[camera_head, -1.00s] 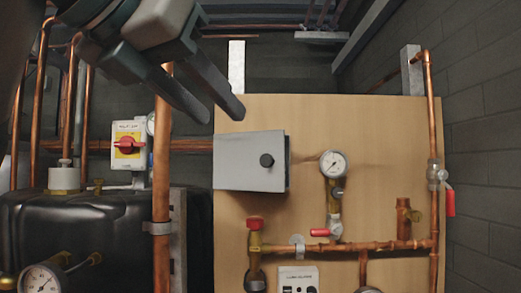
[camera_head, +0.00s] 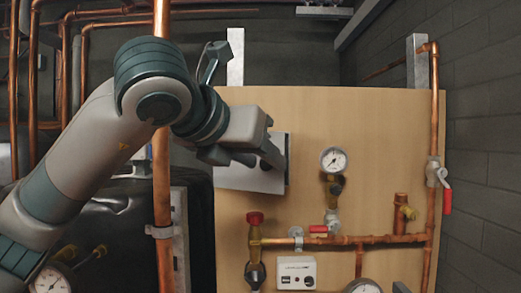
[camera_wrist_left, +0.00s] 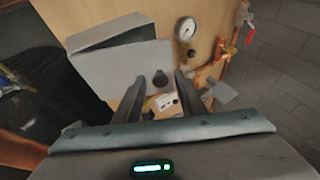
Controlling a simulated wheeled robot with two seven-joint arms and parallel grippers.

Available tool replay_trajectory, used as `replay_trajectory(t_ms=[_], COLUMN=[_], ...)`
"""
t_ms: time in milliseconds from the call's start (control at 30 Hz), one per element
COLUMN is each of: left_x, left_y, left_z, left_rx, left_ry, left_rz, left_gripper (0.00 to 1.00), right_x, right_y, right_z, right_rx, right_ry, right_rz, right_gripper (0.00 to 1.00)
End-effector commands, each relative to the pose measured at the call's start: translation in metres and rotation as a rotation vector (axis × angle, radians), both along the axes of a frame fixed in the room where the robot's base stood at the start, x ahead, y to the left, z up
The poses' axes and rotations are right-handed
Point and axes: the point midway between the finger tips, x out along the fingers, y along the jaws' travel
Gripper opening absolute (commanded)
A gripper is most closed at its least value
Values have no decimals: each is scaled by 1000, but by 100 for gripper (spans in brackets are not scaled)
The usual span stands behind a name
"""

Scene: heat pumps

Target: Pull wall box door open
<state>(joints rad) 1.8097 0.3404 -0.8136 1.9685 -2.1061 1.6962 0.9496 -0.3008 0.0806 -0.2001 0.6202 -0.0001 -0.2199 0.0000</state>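The grey wall box (camera_head: 245,181) is mounted on the wooden board, and my left arm hides most of its upper front. Contact with the knob cannot be told. My right gripper is not in view.
A pressure gauge (camera_head: 333,160) is on the wooden board (camera_head: 375,120) right of the box. A red-capped valve (camera_head: 255,219) and copper pipe (camera_head: 380,239) run below. A vertical copper pipe (camera_head: 162,205) stands left of the box, close to my left arm.

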Motion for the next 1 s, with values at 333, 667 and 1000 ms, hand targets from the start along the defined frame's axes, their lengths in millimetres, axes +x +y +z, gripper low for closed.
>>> replay_trajectory(t_ms=[333, 667, 1000], left_x=[2, 2, -9], left_y=[-1, -1, 16], left_z=[-1, -1, -8], left_rx=[0, 0, -2], left_ry=[0, 0, 3], left_rz=[0, -1, -128], left_gripper=[35, 0, 0], right_x=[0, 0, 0], right_y=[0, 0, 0], right_z=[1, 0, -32], right_rx=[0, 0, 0], right_ry=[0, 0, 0], right_rz=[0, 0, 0], right_gripper=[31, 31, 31])
